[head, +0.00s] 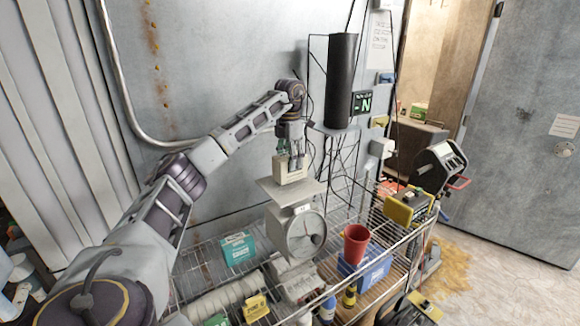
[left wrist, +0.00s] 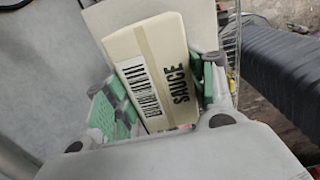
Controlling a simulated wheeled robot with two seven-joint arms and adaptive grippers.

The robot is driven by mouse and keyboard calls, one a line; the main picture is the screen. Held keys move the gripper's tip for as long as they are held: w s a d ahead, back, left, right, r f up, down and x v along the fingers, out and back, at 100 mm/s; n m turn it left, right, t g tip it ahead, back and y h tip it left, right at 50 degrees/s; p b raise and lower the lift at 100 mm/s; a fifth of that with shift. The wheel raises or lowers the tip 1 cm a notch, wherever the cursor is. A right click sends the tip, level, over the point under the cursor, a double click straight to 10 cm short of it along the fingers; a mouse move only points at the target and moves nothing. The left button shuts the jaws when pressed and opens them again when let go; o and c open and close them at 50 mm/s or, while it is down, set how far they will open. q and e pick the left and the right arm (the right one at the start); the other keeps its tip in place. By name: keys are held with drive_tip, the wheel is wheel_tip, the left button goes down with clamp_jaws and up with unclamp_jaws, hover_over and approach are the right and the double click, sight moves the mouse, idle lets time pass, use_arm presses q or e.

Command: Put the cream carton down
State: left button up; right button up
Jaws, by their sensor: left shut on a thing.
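The cream carton (head: 290,174) is a small box over the square plate (head: 268,189) of a dial scale (head: 296,234). In the left wrist view the carton (left wrist: 150,68) shows a barcode and the word SAUCE. My left gripper (head: 291,160) points down from above and is shut on the carton; its green-padded fingers (left wrist: 165,100) lie on both sides of it. The carton's underside is at or very close to the plate; I cannot tell whether it touches. My right gripper is not in view.
The scale stands on a wire rack (head: 205,262) with a teal box (head: 238,248), a red cup (head: 356,243), a blue bin (head: 372,272) and a yellow box (head: 255,307). A tall black cylinder (head: 340,80) stands behind. An open doorway (head: 440,60) is at the right.

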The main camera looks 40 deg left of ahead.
use_arm(q)
drive_tip(key=shift+f, duration=1.1)
drive_tip(key=shift+f, duration=0.1)
drive_tip(key=o, duration=1.5)
drive_tip(key=shift+r, duration=6.05)
